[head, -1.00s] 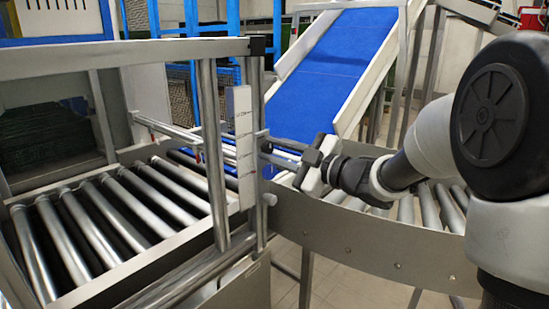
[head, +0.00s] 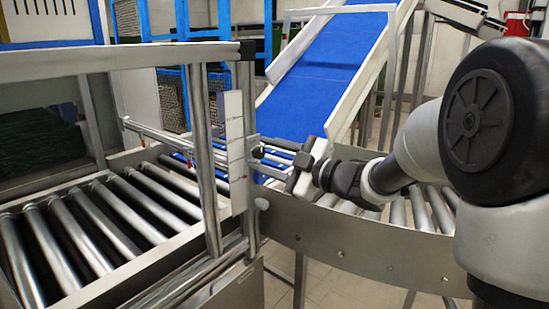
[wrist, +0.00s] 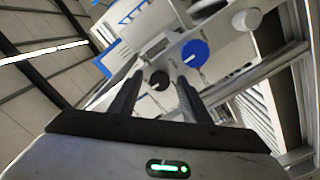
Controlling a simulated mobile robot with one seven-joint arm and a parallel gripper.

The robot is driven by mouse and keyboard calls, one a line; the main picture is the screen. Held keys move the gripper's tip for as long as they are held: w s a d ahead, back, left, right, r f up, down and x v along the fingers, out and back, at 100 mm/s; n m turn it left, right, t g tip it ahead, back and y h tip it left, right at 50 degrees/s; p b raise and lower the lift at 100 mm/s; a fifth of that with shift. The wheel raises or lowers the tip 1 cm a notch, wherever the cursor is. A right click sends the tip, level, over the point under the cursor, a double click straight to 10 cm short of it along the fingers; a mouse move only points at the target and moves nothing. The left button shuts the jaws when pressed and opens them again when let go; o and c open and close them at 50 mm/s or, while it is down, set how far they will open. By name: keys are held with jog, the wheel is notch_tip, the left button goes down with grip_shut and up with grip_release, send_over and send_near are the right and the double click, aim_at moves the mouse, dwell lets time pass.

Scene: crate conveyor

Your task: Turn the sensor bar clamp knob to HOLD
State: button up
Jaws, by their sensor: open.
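In the wrist view a small black knob (wrist: 159,81) shows between my two fingertips, on a pale panel (wrist: 225,58). A larger blue knob (wrist: 194,54) is just right of it. I cannot read which one is the sensor bar clamp knob, nor any HOLD mark. My gripper (wrist: 160,77) is open, with its fingers either side of the black knob; I cannot tell whether they touch it. In the head view my gripper (head: 275,151) points left at a small dark knob (head: 258,153) beside the white labelled strip (head: 236,150) on the frame post.
A white round knob (wrist: 247,19) sits farther right in the wrist view. In the head view a metal post (head: 206,160) and roller conveyor (head: 110,220) lie left. A curved conveyor side wall (head: 350,240) runs below my arm, and a blue belt (head: 325,70) rises behind.

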jog(key=p+v, duration=0.1)
jog(key=v, duration=1.6)
jog(key=shift+p, duration=0.35)
jog(key=shift+s+d, duration=0.1)
jog(key=shift+d, duration=0.05)
